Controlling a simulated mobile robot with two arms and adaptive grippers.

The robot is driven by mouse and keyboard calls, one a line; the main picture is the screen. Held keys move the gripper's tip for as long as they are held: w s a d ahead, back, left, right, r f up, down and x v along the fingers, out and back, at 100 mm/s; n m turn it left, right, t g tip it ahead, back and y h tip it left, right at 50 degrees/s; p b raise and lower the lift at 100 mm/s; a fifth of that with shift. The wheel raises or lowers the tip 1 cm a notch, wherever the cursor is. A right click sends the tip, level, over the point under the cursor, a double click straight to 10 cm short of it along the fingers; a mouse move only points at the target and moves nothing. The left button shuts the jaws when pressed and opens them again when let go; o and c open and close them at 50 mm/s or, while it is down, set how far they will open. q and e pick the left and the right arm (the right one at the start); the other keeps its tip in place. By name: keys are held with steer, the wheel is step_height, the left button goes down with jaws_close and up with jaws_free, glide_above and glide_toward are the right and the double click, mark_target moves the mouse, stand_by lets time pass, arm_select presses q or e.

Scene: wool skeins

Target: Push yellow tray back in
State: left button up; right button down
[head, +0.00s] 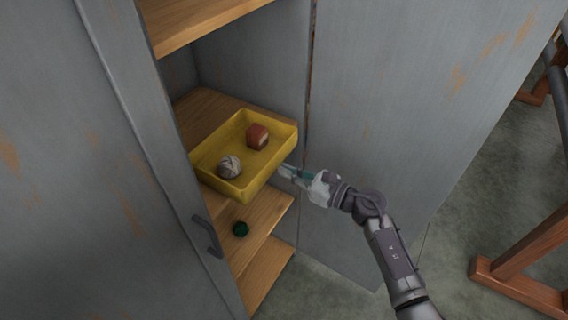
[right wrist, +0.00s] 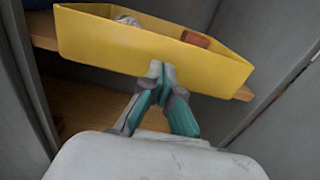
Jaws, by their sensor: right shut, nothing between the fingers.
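The yellow tray (head: 268,174) sits on a wooden shelf in the grey cabinet, its near end sticking out past the shelf's front edge. It holds a grey-white ball of wool (head: 230,167) and a red-brown block-like thing (head: 258,136). My right gripper (head: 284,171) is shut and empty at the tray's front wall. In the right wrist view the closed fingertips (right wrist: 161,70) overlap the lower part of the yellow front wall (right wrist: 120,45); whether they touch it I cannot tell. My left gripper is not in view.
A lower wooden shelf (head: 262,225) holds a dark green ball (head: 240,229). The grey cabinet doors (head: 390,110) stand open on both sides, the left one with a dark handle (head: 207,236). A wooden frame (head: 520,270) stands on the floor at right.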

mark_target(237, 153)
steer(key=shift+w+a, duration=0.45)
steer(key=shift+a, duration=0.1)
steer(key=b+x, duration=0.2)
steer(key=x, duration=0.2)
steer(key=b+x, duration=0.3)
steer(key=x, duration=0.2)
steer(key=b+x, duration=0.3)
steer(key=x, duration=0.2)
steer(key=shift+f, duration=0.3)
steer(key=shift+w+a+r, duration=0.2)
steer(key=shift+w+a, duration=0.1)
steer(key=shift+a, duration=0.15)
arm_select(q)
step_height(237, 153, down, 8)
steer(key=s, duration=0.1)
